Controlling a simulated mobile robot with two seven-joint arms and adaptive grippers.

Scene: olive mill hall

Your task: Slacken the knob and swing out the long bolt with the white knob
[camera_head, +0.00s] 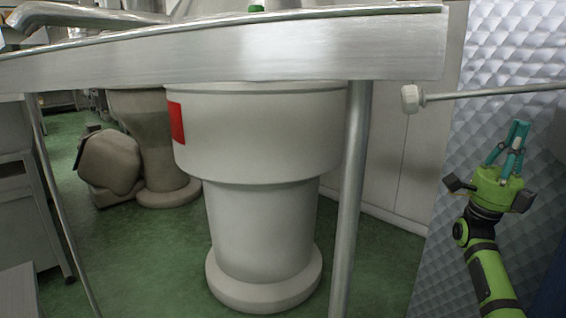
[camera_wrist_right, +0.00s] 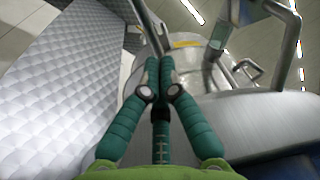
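The white knob (camera_head: 410,98) sits at the left end of a long thin metal bolt (camera_head: 490,93) in the head view. The bolt runs nearly level to the right and leaves the picture at the right edge. My right gripper (camera_head: 519,125), with teal fingers, is below the bolt and to the right of the knob, apart from both. Its fingertips (camera_wrist_right: 159,62) are together in the wrist view, with nothing seen between them. I cannot pick out the white knob surely in the wrist view. My left gripper is not in view.
A steel-edged table (camera_head: 240,52) with a metal leg (camera_head: 349,200) stands at left and centre. A thick pale pedestal (camera_head: 262,220) with a red label stands under it. A quilted metal panel (camera_head: 505,45) is behind my right arm. Green floor (camera_head: 380,265) shows between.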

